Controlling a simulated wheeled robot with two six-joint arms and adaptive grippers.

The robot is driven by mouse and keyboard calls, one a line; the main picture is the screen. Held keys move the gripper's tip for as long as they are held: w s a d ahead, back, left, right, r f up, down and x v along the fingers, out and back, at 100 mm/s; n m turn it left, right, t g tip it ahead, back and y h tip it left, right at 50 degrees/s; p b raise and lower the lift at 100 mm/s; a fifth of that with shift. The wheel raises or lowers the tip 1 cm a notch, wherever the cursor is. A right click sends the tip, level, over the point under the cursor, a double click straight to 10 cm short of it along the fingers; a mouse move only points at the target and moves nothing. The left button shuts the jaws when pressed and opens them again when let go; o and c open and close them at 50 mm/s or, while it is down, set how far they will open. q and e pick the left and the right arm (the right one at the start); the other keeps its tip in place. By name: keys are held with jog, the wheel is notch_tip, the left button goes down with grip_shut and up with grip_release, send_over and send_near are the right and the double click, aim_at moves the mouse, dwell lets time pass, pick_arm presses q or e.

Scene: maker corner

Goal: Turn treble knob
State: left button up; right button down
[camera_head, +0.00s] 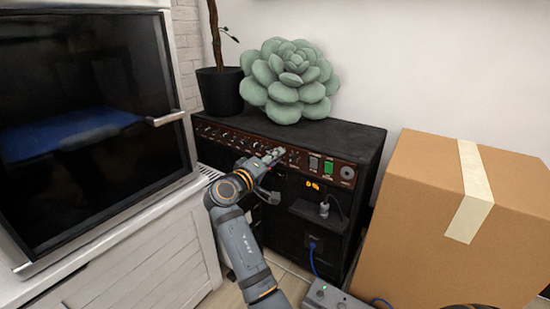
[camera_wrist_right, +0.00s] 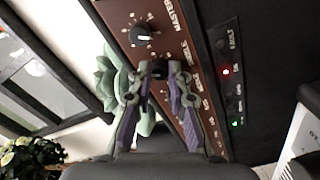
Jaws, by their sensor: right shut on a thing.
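The black amplifier (camera_head: 300,215) stands against the wall with a brown control panel (camera_head: 225,136) along its upper front edge. My right gripper (camera_head: 273,157) reaches up to this panel and covers part of its knob row. In the right wrist view, my gripper's fingertips (camera_wrist_right: 160,70) are closed around a dark knob (camera_wrist_right: 158,73), which they mostly hide. The label beside it seems to read treble, but it is small and tilted. An uncovered knob (camera_wrist_right: 142,34) with a pale cap sits next to it by the MASTER label. My left gripper is not in view.
A green succulent plush (camera_head: 290,82) and a potted plant (camera_head: 220,92) stand on the amplifier. A taped cardboard box (camera_head: 430,210) is close on the right, a white cabinet (camera_head: 130,255) on the left. A grey pedal box (camera_head: 335,297) is on the floor.

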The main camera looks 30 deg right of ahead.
jog(key=shift+m, duration=0.4)
jog(key=c, duration=1.3)
grip_release()
jog(key=shift+o, duration=0.2)
notch_tip(320, 180, up, 10)
